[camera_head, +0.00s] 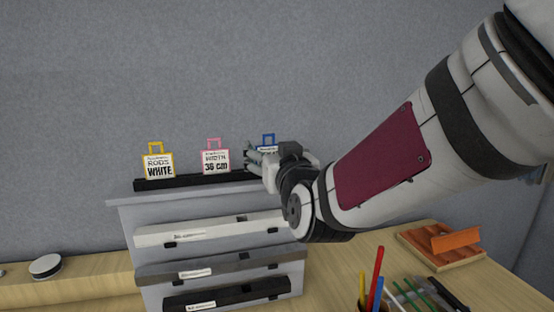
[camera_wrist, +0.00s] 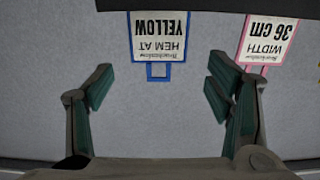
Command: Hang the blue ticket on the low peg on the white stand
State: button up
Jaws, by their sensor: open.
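The blue ticket (camera_head: 268,138) stands at the right end of a row of tickets in a black holder (camera_head: 190,182). My gripper (camera_head: 256,160) is in front of it in the head view and hides most of it. In the wrist view the blue ticket (camera_wrist: 160,38) appears upside down, reading "HEM AT YELLOW", with its blue loop handle pointing down the picture. My gripper (camera_wrist: 160,82) is open and empty, its fingers either side of the handle's line and apart from the ticket. I cannot make out the white stand or its low peg in either view.
A yellow ticket (camera_head: 158,165) and a pink ticket (camera_head: 216,160) stand to the left. The holder tops a grey unit (camera_head: 125,215) with several labelled bars. Pens (camera_head: 375,270), an orange-brown block (camera_head: 455,241) and a round white item (camera_head: 45,265) are on the table.

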aim_at(269, 147)
jog(key=shift+p+x, duration=0.4)
jog(key=shift+x, duration=1.9)
jog(key=shift+d+f, duration=0.1)
jog(key=c, duration=0.9)
